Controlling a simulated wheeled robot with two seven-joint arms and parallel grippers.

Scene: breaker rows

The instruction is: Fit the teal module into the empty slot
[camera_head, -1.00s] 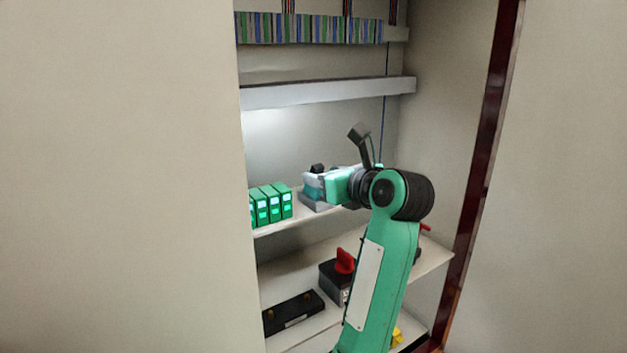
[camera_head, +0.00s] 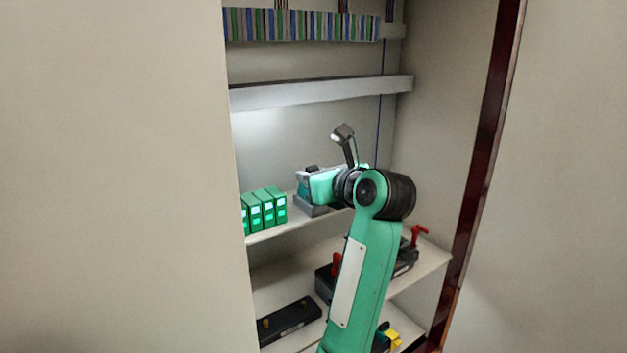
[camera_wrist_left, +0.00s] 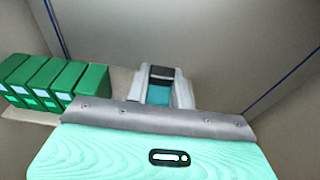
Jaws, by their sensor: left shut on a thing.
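The teal module (camera_head: 303,188) is in my left gripper (camera_head: 308,182), above the middle shelf and right of the row of green modules (camera_head: 264,208). In the left wrist view the teal module (camera_wrist_left: 159,94) shows between the pale grey fingers of my left gripper (camera_wrist_left: 160,90), with a black part on top. A grey block (camera_head: 311,206) shows just below the module; I cannot tell whether they touch. The green modules (camera_wrist_left: 50,80) stand upright to the left in the wrist view. The empty slot cannot be made out. My right gripper is not in view.
A white shelf (camera_head: 320,92) lies above my gripper. A pale wall (camera_head: 120,180) closes the left side.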

